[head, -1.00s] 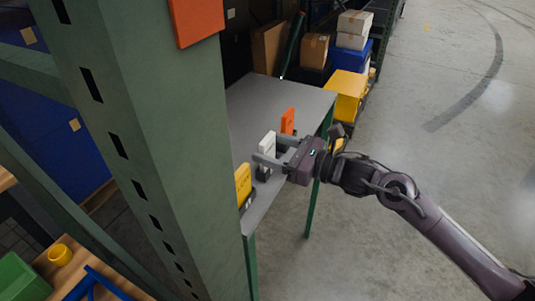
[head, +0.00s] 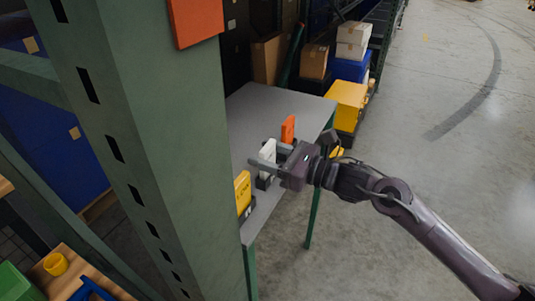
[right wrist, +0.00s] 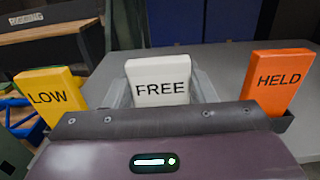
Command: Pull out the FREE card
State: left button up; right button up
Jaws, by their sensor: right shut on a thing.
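The white FREE card (right wrist: 158,82) stands in the middle of the right wrist view, and it also shows in the head view (head: 267,151). My right gripper (head: 266,164) is shut on this card, with a finger on each side of it. The card stands upright, and its lower part is hidden behind my gripper body in the wrist view. The yellow LOW card (right wrist: 48,95) stands to the left of it and the orange HELD card (right wrist: 278,80) to the right, both apart from the fingers. Dark holders show at the cards' feet. My left gripper is not in view.
The cards stand along the edge of a grey table (head: 270,100). A green upright post (head: 160,130) rises close on the left of the head view. Cartons and a yellow bin (head: 346,103) stand beyond the table. The floor at right is open.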

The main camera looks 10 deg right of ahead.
jog(key=shift+r, duration=0.2)
jog(key=shift+r+p, duration=0.7)
jog(key=shift+r, duration=1.6)
jog(key=b, duration=0.6)
send_near(268, 145)
jog(key=shift+s+r, duration=0.15)
jog(key=shift+r, duration=1.1)
